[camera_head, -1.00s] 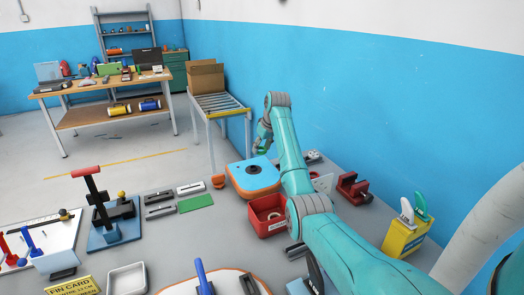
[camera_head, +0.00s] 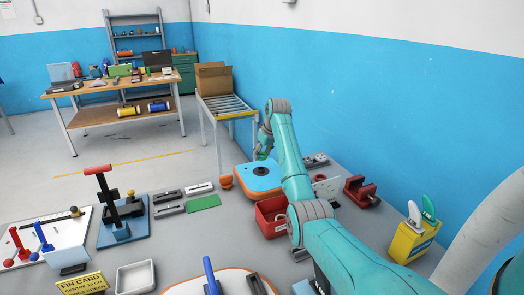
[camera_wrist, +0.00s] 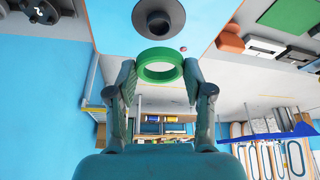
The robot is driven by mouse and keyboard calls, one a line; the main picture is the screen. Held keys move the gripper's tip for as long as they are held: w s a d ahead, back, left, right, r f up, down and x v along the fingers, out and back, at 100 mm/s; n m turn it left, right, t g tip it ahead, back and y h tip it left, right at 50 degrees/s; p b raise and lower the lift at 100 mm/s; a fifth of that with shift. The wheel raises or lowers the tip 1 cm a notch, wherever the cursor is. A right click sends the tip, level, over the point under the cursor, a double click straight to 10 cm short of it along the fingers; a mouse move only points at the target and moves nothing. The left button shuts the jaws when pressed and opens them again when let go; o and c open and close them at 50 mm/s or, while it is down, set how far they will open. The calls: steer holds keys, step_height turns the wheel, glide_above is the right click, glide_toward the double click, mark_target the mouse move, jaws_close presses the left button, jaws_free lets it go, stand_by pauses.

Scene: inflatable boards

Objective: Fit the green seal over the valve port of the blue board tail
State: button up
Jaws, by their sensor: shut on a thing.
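The green seal (camera_wrist: 160,66) is a ring held between the two fingertips of my gripper (camera_wrist: 159,75) in the wrist view. The blue board tail (camera_head: 265,179), with an orange edge, lies on the bench in the head view; its blue face (camera_wrist: 110,22) fills the upper part of the wrist view. The black round valve port (camera_wrist: 158,18) stands on that face, just beyond the seal and apart from it in the picture. In the head view my gripper (camera_head: 262,152) is above the board's far side, small and partly hidden by my arm.
A red bin (camera_head: 271,228) stands close in front of the board tail. A red clamp-like fixture (camera_head: 361,191) and a yellow holder (camera_head: 408,243) are to the right. A small orange object (camera_head: 225,182) and a green pad (camera_head: 204,203) lie left of the board.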

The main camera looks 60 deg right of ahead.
glide_above(262, 172)
steer(key=shift+w+d+f, duration=0.1)
steer(key=shift+d+f, duration=0.1)
steer(key=shift+f, duration=0.85)
steer(key=shift+w+d+f, duration=0.1)
steer(key=shift+d+f, duration=0.05)
steer(key=shift+f, duration=0.85)
steer(key=shift+f, duration=1.2)
steer(key=o, duration=0.9)
steer(key=shift+o, duration=0.2)
steer(key=v, duration=1.2)
steer(key=shift+s+a+f, duration=0.1)
steer(key=shift+s, duration=0.05)
